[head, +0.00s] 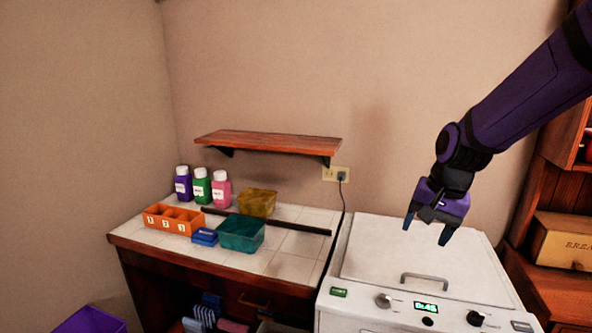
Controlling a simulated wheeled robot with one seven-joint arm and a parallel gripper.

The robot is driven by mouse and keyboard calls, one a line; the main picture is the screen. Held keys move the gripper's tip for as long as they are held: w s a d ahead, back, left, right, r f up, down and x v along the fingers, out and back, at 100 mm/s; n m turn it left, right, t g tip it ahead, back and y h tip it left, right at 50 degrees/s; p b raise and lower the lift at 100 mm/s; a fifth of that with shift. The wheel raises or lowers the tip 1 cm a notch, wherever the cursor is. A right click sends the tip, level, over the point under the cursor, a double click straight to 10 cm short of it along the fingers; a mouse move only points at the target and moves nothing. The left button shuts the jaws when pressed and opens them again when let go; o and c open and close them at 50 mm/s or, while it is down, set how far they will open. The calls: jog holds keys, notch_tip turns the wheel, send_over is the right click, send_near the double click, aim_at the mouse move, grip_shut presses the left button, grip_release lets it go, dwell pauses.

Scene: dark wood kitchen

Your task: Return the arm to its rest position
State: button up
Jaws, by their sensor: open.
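My gripper (427,230) hangs at the end of my purple arm, which reaches in from the upper right. Its two dark fingers point down and are spread apart, with nothing between them. It is in front of or above the closed lid of the white appliance (410,255); the exact height cannot be told. No object is held.
An orange tray (173,220), teal bin (241,233), yellow bin (257,202), blue item (204,236) and three capped bottles (201,186) stand on the tiled counter (288,264). A wooden shelf (268,143) juts from the wall. A wooden cabinet (560,220) stands at right.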

jog(key=s+d+r+n+t, duration=0.1)
jog(key=s+r+n, duration=0.1)
jog(key=s+r, duration=0.2)
jog(key=s+d+r+n+t+h, duration=0.1)
jog(key=s+r, duration=0.3)
jog(key=s, duration=0.6)
jog(key=s+d+r+n+t, duration=0.1)
jog(key=s+d+r+n, duration=0.1)
jog(key=s, duration=0.5)
jog(key=shift+s+r+n+t+h, duration=0.25)
jog(key=shift+r+n, duration=0.35)
jog(key=shift+r, duration=0.3)
